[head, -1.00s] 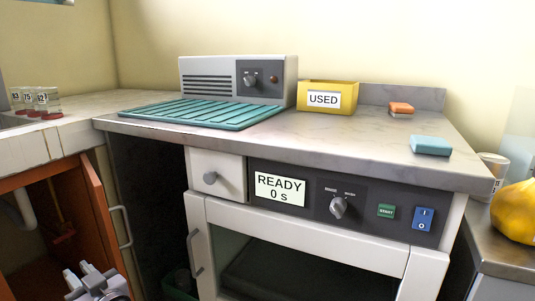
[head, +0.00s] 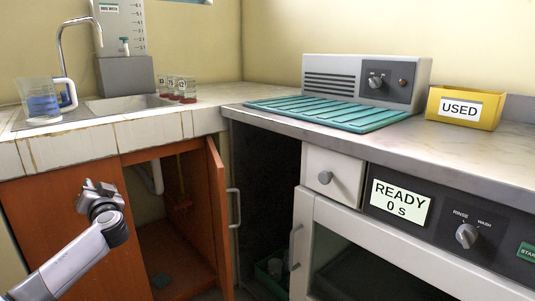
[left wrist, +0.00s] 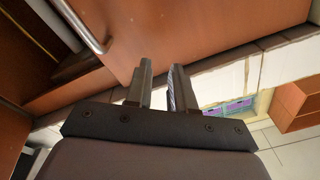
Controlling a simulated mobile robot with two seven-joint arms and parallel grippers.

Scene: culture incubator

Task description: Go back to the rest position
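My left gripper (head: 98,186) shows in the head view at the lower left, in front of the orange sink cabinet. In the left wrist view its two dark fingers (left wrist: 161,75) stand apart with a narrow gap and nothing between them. Orange cabinet panels and a metal handle show beyond the fingers. My right gripper is in neither view.
The sink cabinet's door (head: 216,215) stands open. A measuring jug (head: 42,104) stands by the sink, with several red-based containers (head: 180,90) at the counter's corner. The washer display (head: 399,204) reads READY 0 s. A yellow USED bin (head: 486,111) stands on the counter.

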